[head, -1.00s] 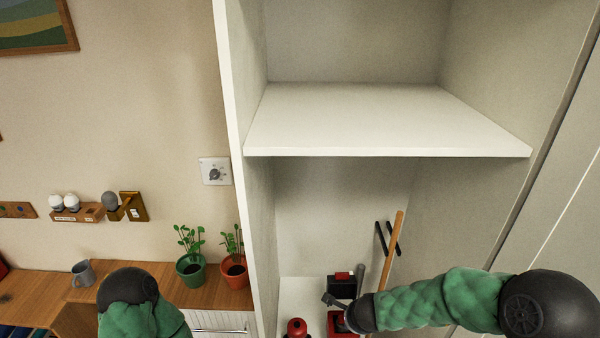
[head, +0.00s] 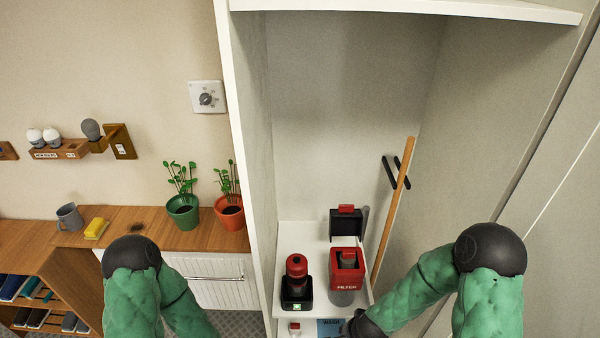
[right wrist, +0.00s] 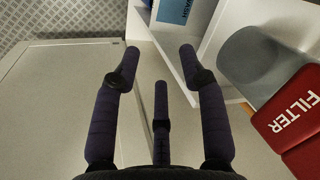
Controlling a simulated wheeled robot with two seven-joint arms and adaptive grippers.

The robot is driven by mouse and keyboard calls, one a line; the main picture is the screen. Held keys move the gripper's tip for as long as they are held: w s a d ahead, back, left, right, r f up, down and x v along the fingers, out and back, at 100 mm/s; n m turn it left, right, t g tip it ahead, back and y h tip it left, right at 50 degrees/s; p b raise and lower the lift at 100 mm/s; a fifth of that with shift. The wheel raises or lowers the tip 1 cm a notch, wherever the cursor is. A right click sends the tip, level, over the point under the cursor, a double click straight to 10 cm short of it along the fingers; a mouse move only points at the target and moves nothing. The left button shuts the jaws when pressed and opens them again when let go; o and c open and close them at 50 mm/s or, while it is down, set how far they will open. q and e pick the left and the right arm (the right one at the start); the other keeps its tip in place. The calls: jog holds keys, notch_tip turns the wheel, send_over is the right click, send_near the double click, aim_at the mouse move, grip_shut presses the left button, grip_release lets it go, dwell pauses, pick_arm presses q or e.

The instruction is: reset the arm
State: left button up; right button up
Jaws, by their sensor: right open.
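My right arm (head: 425,285) reaches into the open cabinet, with its dark wrist at the bottom edge of the head view. My right gripper (right wrist: 160,58) shows in the right wrist view, with its dark fingers spread and nothing between them. It is in front of the lower cabinet shelf, left of the red filter box (right wrist: 298,112). My left arm (head: 140,290) is bent at the lower left of the head view, and its gripper is out of the picture.
In the cabinet (head: 350,50), a red-topped device (head: 295,275) on a black base with a green light stands left of the red FILTER box (head: 346,262). A wooden pole (head: 392,210) leans at the right. Potted plants (head: 183,210) and a grey mug (head: 69,217) stand on the wooden counter.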

jog(key=s+a+f+n+g+y+b, duration=0.1)
jog(key=s+f+n+b, duration=0.1)
jog(key=s+f+b, duration=0.2)
jog(key=s+a+f+n+g+y+b, duration=0.1)
jog(key=s+f+b, duration=0.3)
jog(key=f, duration=0.6)
jog(key=s+a+f+n+y+b, duration=0.1)
jog(key=s+a+f+n+b, duration=0.2)
jog(key=f, duration=0.4)
jog(key=shift+s+f+g+b, duration=0.4)
jog(key=shift+s+b, duration=0.5)
jog(key=shift+b, duration=0.2)
